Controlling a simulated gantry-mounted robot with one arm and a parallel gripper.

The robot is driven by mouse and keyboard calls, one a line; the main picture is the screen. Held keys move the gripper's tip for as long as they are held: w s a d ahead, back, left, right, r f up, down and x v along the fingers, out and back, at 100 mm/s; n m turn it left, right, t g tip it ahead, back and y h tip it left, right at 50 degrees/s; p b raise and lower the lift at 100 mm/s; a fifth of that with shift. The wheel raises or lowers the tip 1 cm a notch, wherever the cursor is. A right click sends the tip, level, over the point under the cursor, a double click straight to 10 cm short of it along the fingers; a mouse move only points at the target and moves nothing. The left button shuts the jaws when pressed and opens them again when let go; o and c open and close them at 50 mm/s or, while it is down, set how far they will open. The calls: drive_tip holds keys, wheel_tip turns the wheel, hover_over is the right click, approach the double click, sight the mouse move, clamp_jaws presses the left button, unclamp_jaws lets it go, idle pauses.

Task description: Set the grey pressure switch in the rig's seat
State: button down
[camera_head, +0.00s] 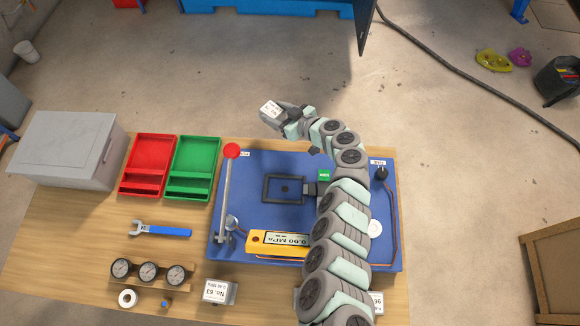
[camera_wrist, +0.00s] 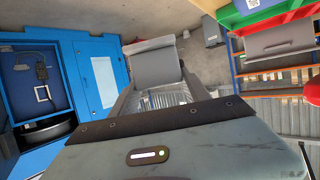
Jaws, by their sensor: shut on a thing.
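My gripper (camera_head: 283,115) is raised beyond the far edge of the table in the head view, shut on a small grey block with a white label, the grey pressure switch (camera_head: 271,108). The label is too small to read. In the wrist view the grey switch (camera_wrist: 156,66) sits between the fingers. The rig's blue board (camera_head: 255,165) lies on the table below and nearer. A dark square frame (camera_head: 267,190), which looks like the seat, stands empty on the board. The switch is well apart from it.
A lever with a red knob (camera_head: 231,151) stands at the board's left. A yellow gauge (camera_head: 257,239) reads 0.00 MPa. Red (camera_head: 146,184) and green (camera_head: 193,186) trays, a grey bin (camera_head: 68,145), a wrench (camera_head: 160,230) and a No. 63 block (camera_head: 219,291) lie left. My arm covers the board's right part.

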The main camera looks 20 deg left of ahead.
drive_tip(key=shift+s+a+n+g, duration=0.3)
drive_tip(key=shift+s+n+g, duration=0.3)
drive_tip(key=shift+g, duration=0.1)
drive_tip(key=shift+s+d+f+n+g+y+p, duration=0.1)
drive_tip(key=shift+s+d+n+g+y+p, duration=0.25)
drive_tip(key=shift+s+n+g, duration=0.5)
drive_tip(key=shift+s+d+f+n+g+y+p, duration=0.15)
drive_tip(key=shift+s+n+g+p, duration=0.4)
drive_tip(key=shift+s, duration=0.6)
drive_tip(key=shift+s+d+r+g, duration=0.15)
drive_tip(key=shift+s+d+g, duration=0.2)
drive_tip(key=shift+s, duration=0.1)
drive_tip(key=shift+s, duration=0.1)
drive_tip(key=shift+s+n+g, duration=0.25)
drive_tip(key=shift+n, duration=0.05)
drive_tip(key=shift+s+d, duration=0.15)
drive_tip(key=shift+s, duration=0.05)
drive_tip(key=shift+s+d+p, duration=0.15)
drive_tip(key=shift+s+p, duration=0.1)
drive_tip(key=shift+p, duration=0.05)
